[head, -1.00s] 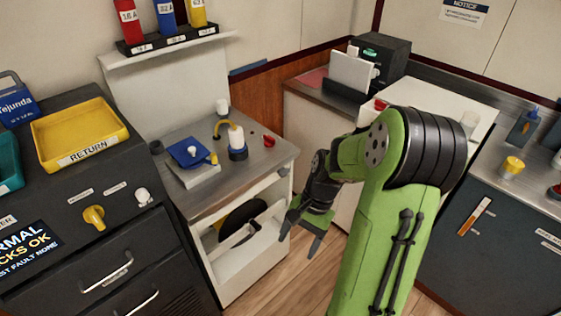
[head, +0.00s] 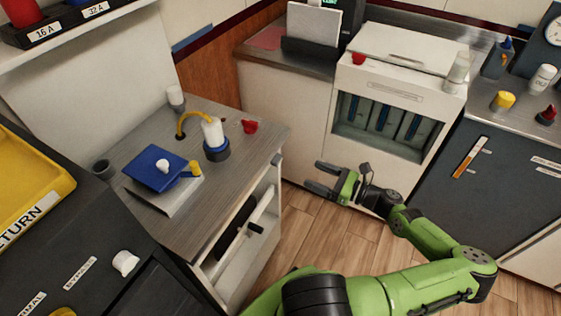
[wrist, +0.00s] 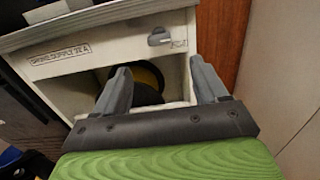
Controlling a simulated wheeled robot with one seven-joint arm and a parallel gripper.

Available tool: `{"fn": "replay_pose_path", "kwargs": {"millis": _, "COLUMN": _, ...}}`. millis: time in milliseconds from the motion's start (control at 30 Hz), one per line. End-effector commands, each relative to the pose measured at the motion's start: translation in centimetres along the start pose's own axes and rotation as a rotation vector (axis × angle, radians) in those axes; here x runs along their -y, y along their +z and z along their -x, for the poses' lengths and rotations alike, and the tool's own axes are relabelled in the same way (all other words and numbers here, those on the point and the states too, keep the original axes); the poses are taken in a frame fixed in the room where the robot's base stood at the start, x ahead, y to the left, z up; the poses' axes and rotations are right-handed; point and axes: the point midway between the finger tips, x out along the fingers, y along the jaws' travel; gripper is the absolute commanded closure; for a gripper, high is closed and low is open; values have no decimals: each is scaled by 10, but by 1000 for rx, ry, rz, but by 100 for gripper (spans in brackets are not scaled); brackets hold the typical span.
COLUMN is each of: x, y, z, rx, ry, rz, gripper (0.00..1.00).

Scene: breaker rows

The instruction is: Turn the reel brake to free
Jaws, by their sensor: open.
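The cable reel, dark with a yellow part (wrist: 150,78), sits in the open bay of a white cabinet (wrist: 65,65). A small grey lever (wrist: 160,39) is on the cabinet front, at the upper right of the bay, beside a small label; it looks like the reel brake. The lever also shows as a grey knob (head: 277,159) at the cabinet's corner in the head view. My gripper (head: 321,177) is open and empty, to the right of the cabinet and apart from it. In the wrist view its fingers (wrist: 160,70) point at the bay, below the lever.
The cabinet's grey top (head: 225,180) holds a blue-lidded box (head: 155,168), a white-and-blue plug with yellow cable (head: 213,138) and a red knob (head: 249,126). A white unit (head: 390,110) stands behind my gripper. Wood floor (head: 315,230) is clear between.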

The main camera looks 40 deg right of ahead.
Motion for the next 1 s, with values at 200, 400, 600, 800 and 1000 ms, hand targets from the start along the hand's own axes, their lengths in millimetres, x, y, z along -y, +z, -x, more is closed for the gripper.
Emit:
{"fn": "replay_pose_path", "kwargs": {"millis": 200, "x": -2, "y": -3, "z": -58, "rx": 2, "ry": 9, "rz": 0, "gripper": 28}}
{"fn": "replay_pose_path", "kwargs": {"millis": 400, "x": -2, "y": -3, "z": -102, "rx": 0, "ry": 7, "rz": 0, "gripper": 28}}
{"fn": "replay_pose_path", "kwargs": {"millis": 600, "x": -2, "y": -2, "z": -119, "rx": -2, "ry": 3, "rz": 0, "gripper": 28}}
{"fn": "replay_pose_path", "kwargs": {"millis": 800, "x": -2, "y": -1, "z": -119, "rx": -2, "ry": 3, "rz": 1, "gripper": 28}}
{"fn": "replay_pose_path", "kwargs": {"millis": 1000, "x": -1, "y": -1, "z": -119, "rx": -3, "ry": 3, "rz": 1, "gripper": 55}}
